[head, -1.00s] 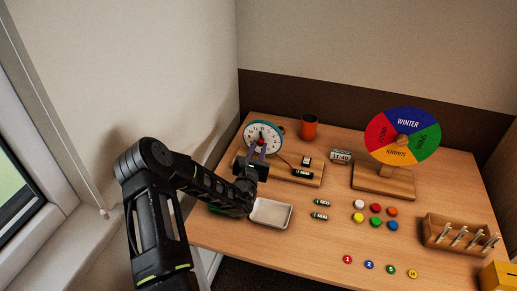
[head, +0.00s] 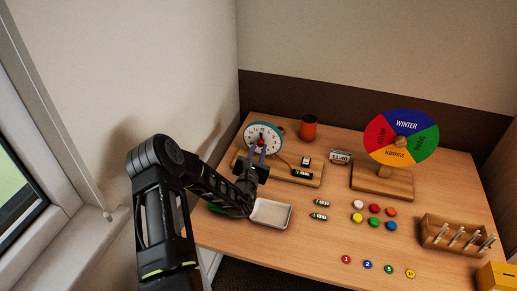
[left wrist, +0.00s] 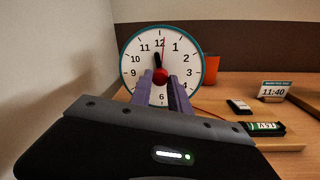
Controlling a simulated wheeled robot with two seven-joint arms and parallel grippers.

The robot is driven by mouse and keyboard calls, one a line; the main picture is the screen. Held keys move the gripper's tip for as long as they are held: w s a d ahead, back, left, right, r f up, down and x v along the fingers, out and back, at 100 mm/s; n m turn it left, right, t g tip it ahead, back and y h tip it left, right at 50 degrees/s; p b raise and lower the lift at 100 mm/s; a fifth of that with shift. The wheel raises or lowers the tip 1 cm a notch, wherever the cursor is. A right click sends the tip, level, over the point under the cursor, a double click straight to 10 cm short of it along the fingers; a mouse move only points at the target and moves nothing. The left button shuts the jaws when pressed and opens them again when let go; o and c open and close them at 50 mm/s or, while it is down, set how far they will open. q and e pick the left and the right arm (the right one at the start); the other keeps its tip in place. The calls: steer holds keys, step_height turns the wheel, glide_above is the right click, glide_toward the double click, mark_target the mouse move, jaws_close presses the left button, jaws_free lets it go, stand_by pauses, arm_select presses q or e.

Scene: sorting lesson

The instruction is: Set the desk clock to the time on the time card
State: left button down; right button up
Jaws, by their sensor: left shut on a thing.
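The desk clock (head: 262,130) has a white face and teal rim and stands on a wooden base (head: 312,180). In the left wrist view the clock (left wrist: 137,47) shows a short black hand just left of 12 and a thin red hand close to 12, slightly right. My left gripper (head: 262,147) is in front of the clock, its fingers shut on the red knob (left wrist: 160,76) near the middle of the dial. The fingers hide part of the lower dial. The time card (head: 340,156) stands right of the clock and reads 11:40 in the left wrist view (left wrist: 273,91).
An orange cup (head: 309,128) stands behind the clock. A white tray (head: 271,225) lies below my left gripper. A season wheel (head: 403,137), several coloured discs (head: 375,222) and a wooden peg rack (head: 459,237) are to the right. Small green cylinders (head: 320,203) lie near the tray.

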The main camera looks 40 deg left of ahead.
arm_select(q)
steer(key=c, duration=1.2)
jaws_free()
steer(key=shift+c, duration=0.2)
steer(key=b+v, duration=0.1)
steer(key=v, duration=0.5)
steer(key=shift+s+d+f+b, duration=0.1)
steer(key=shift+s+f+b, duration=0.05)
steer(key=shift+s+b, duration=0.2)
steer(key=shift+s+d+r, duration=0.2)
steer(key=shift+s+d, duration=0.05)
steer(key=shift+s, duration=0.2)
